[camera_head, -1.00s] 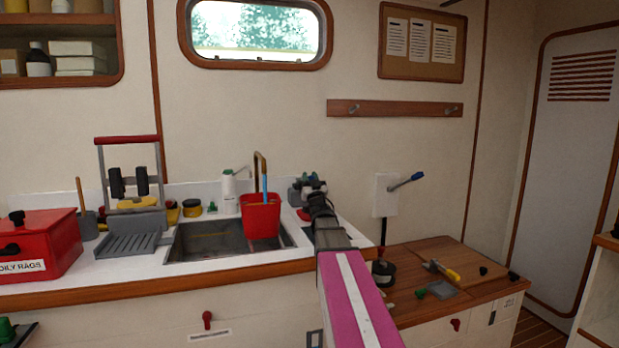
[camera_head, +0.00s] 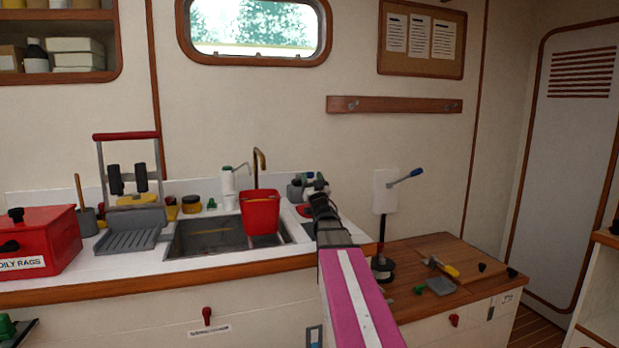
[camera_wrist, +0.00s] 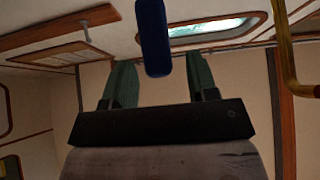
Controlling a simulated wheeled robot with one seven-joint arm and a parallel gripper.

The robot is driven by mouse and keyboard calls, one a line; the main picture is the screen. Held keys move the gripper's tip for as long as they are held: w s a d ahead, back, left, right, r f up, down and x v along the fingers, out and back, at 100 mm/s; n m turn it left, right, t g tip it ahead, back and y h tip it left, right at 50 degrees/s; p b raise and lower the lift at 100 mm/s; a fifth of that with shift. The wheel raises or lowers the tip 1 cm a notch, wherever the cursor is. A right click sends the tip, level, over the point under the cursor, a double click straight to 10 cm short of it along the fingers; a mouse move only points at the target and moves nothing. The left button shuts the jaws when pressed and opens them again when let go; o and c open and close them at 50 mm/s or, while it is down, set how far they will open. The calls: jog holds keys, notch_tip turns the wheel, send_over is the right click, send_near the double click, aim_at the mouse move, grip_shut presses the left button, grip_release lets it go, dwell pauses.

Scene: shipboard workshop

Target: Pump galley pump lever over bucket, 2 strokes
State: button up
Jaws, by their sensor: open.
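The red bucket (camera_head: 260,213) stands in the sink, under the brass spout (camera_head: 260,165), which also shows at the right of the wrist view (camera_wrist: 287,60). The blue grip of the pump lever (camera_wrist: 153,38) shows in the wrist view, between and a little beyond the green fingers of my gripper (camera_wrist: 160,66). The fingers are open and gaps show on both sides of the grip. In the head view my gripper (camera_head: 314,184) is right of the bucket and largely hides the pump and lever. No stream shows at the spout.
A grey rack with a red bar (camera_head: 127,137) and a red oily-rags box (camera_head: 35,240) stand left of the sink. A white pump bottle (camera_head: 228,187) is behind it. A white box with another blue-tipped lever (camera_head: 386,192) is to the right.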

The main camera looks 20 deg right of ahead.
jog(key=s, duration=0.9)
jog(key=shift+s, duration=0.2)
